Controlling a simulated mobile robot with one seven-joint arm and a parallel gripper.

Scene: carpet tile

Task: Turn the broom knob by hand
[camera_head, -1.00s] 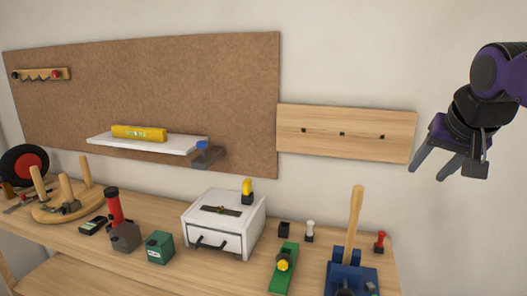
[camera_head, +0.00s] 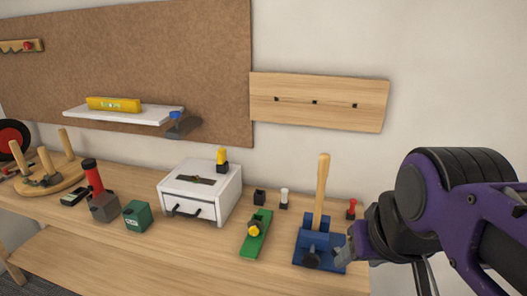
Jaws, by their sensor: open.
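A blue holder (camera_head: 335,256) stands near the right end of the workbench, with an upright wooden handle (camera_head: 322,185) rising from it. A dark knob (camera_head: 311,257) sits at the front of the blue holder; it looks like the broom knob. One grey finger overlaps the right side of the holder in the picture, and the other hangs further right. The knob is outside the fingers, to their left. I cannot tell the exact depth gap.
A green block with a yellow knob (camera_head: 254,229) lies left of the holder. Behind are small black, white and red-topped pegs (camera_head: 351,208). A wooden hook rail (camera_head: 318,101) is on the wall.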

